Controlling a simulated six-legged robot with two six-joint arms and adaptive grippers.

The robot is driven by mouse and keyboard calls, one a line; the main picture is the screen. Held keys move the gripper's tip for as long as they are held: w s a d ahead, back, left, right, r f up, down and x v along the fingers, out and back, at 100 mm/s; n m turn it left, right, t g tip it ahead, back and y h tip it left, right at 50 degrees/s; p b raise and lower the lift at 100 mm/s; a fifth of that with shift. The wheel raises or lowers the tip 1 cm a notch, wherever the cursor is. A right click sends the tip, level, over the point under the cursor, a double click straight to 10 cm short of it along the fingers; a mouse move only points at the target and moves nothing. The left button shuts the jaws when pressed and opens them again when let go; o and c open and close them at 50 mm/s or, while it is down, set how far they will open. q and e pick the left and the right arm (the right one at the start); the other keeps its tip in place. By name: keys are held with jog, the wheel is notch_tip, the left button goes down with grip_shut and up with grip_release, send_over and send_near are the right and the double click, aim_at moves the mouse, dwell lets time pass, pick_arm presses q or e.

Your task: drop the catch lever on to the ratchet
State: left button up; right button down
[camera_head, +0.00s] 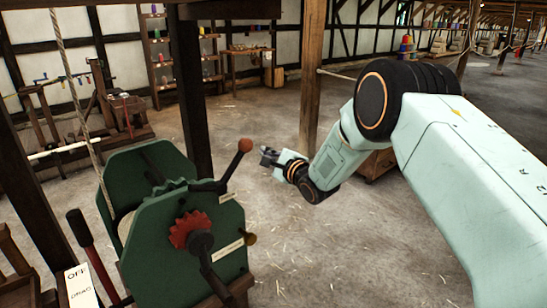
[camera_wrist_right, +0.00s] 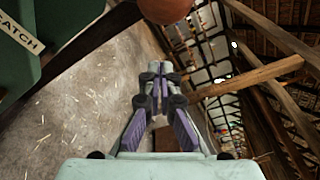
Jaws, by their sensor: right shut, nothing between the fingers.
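The catch lever (camera_head: 231,166) is a dark rod with an orange-brown ball knob. It slants up and to the right from the top of the green machine housing (camera_head: 135,250). The knob (camera_wrist_right: 165,8) also shows at the top edge of the right wrist view. The ratchet (camera_head: 190,231) is a red toothed wheel on the housing's front face, below and left of the lever. My right gripper (camera_head: 268,156) is just right of the knob, apart from it in the head view. Its fingers (camera_wrist_right: 160,75) are shut and empty. My left gripper is out of view.
A dark crank (camera_head: 215,280) sticks out below the ratchet. A red drag lever (camera_head: 90,250) with a dark grip stands at the left by an OFF/DRAG sign (camera_head: 80,287). A wooden post (camera_head: 312,80) rises behind my right wrist. The straw-strewn floor (camera_head: 330,250) is open at the right.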

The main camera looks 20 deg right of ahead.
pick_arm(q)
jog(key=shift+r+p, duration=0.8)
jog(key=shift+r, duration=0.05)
pick_arm(e)
jog(key=a, duration=0.1)
jog(key=s+a+r, duration=0.1)
jog(key=a+r, duration=0.1)
jog(key=shift+s+r, duration=0.1)
jog(key=shift+s, duration=0.15)
jog(key=shift+a, duration=0.1)
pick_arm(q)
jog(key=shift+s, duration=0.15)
pick_arm(e)
jog(key=shift+s+r, duration=0.1)
jog(key=shift+r, duration=0.05)
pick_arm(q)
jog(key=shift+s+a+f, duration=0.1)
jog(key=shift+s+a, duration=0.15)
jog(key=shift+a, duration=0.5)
pick_arm(e)
jog(key=s+a+r+n+t, duration=0.1)
jog(key=s+a+r+n, duration=0.2)
jog(key=a+r+n, duration=0.2)
jog(key=a+n, duration=0.2)
jog(key=a, duration=0.1)
jog(key=shift+a+r, duration=0.2)
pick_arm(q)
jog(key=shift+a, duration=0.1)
